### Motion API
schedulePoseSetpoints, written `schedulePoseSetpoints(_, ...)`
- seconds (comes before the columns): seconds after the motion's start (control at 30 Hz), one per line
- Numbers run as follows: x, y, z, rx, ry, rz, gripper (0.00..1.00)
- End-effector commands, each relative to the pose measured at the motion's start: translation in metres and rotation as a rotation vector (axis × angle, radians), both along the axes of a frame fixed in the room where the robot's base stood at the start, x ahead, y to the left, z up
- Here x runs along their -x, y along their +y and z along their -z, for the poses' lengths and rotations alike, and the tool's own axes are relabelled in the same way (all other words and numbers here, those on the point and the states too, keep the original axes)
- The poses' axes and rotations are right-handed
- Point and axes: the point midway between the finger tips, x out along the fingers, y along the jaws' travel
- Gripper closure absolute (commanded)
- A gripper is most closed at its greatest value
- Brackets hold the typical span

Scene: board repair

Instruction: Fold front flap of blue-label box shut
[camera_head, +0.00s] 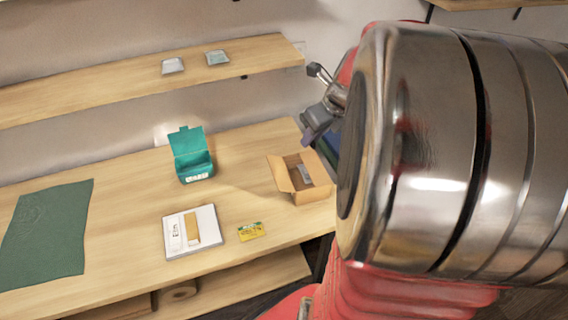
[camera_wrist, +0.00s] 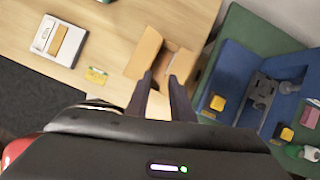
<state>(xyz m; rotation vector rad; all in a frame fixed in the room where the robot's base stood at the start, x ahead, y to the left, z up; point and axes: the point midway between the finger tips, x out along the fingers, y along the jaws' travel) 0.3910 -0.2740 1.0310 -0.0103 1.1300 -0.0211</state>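A brown cardboard box (camera_head: 308,193) stands open on the bench in the head view, with a grey item inside. One flap (camera_head: 280,174) stands out on its left side. I cannot make out a blue label. In the wrist view the flap (camera_wrist: 145,50) stands to the left of the box opening. My gripper (camera_wrist: 160,77) is open and empty, its two dark fingers apart. The fingertips overlap the near part of the box in that view; I cannot tell whether they touch it. They hide part of the box.
A teal box (camera_head: 192,165) with a raised lid stands left of the cardboard box. A white pad (camera_head: 205,241), a yellow packet (camera_head: 251,231) and a green mat (camera_head: 45,235) lie on the bench. A blue bin (camera_wrist: 239,72) stands close on the right in the wrist view.

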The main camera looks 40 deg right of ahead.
Motion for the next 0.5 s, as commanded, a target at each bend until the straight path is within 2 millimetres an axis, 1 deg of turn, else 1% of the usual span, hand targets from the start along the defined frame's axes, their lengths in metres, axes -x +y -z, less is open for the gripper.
schedulePoseSetpoints(0.03,-0.003,0.014,-0.005,0.04,0.001,-0.092,0.79)
schedulePoseSetpoints(0.2,-0.003,0.061,-0.019,0.201,0.014,-0.458,0.79)
schedulePoseSetpoints(0.37,0.001,0.103,-0.029,0.357,0.022,-0.804,0.79)
schedulePoseSetpoints(0.5,0.009,0.137,-0.037,0.495,0.025,-1.104,0.79)
